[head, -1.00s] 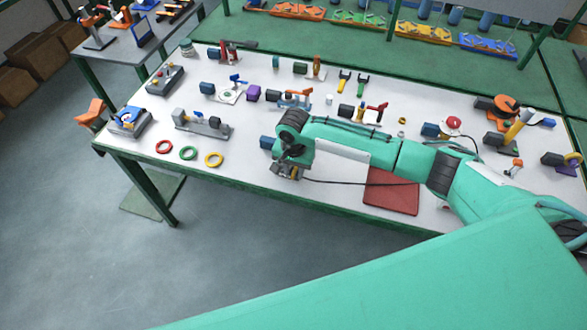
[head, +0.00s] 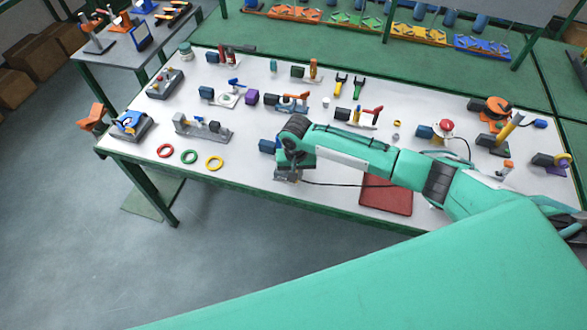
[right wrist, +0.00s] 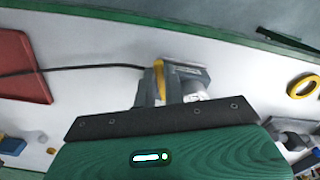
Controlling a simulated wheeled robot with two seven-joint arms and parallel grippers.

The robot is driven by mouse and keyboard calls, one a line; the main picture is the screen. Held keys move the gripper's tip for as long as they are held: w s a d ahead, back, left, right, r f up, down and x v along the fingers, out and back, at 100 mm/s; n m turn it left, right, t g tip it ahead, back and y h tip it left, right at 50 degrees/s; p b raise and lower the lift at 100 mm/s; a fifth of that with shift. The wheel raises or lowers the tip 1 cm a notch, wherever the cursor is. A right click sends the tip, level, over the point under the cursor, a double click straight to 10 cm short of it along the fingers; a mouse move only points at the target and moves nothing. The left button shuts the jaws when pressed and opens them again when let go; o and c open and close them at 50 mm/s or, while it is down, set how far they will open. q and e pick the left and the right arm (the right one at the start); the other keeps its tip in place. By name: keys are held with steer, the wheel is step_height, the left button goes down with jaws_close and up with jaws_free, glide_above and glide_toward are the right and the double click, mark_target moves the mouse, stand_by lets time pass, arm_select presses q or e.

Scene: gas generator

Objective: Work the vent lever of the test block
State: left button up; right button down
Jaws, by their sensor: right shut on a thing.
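The test block (right wrist: 188,74) is a small grey block near the table's front edge in the right wrist view. A yellow piece, seemingly its vent lever (right wrist: 158,76), stands at its left side. In the head view the block (head: 287,176) is mostly hidden under my right arm. My right gripper (right wrist: 160,92) comes down over the block and is shut on the yellow piece; the fingertips are partly hidden by the gripper body. My left gripper is not in view.
A black cable (right wrist: 75,69) runs from the block towards a red mat (head: 386,197). Red, green and yellow rings (head: 214,163) lie to the left. A blue block (head: 267,146) stands just behind. Several other fixtures fill the table's back. The front strip by the rings is clear.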

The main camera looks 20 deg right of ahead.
steer(key=n+p, duration=0.1)
steer(key=n, duration=0.1)
steer(key=d+n+p, duration=0.1)
steer(key=shift+d+r+n, duration=0.1)
steer(key=shift+r+n, duration=0.05)
steer(key=shift+n, duration=0.25)
steer(key=n, duration=0.1)
steer(key=d+n+p, duration=0.1)
steer(key=n, duration=0.1)
steer(key=shift+w+n, duration=0.1)
steer(key=shift+n, duration=0.2)
steer(key=n, duration=0.2)
steer(key=shift+w+d+n, duration=0.25)
steer(key=shift+d+n, duration=0.05)
steer(key=shift+d, duration=0.1)
steer(key=shift+w+d+n, duration=0.2)
steer(key=shift+n, duration=0.7)
steer(key=shift+w+d+n, duration=0.15)
steer(key=shift+d+n, duration=0.05)
steer(key=shift+n, duration=0.7)
steer(key=c, duration=1.5)
jaws_free()
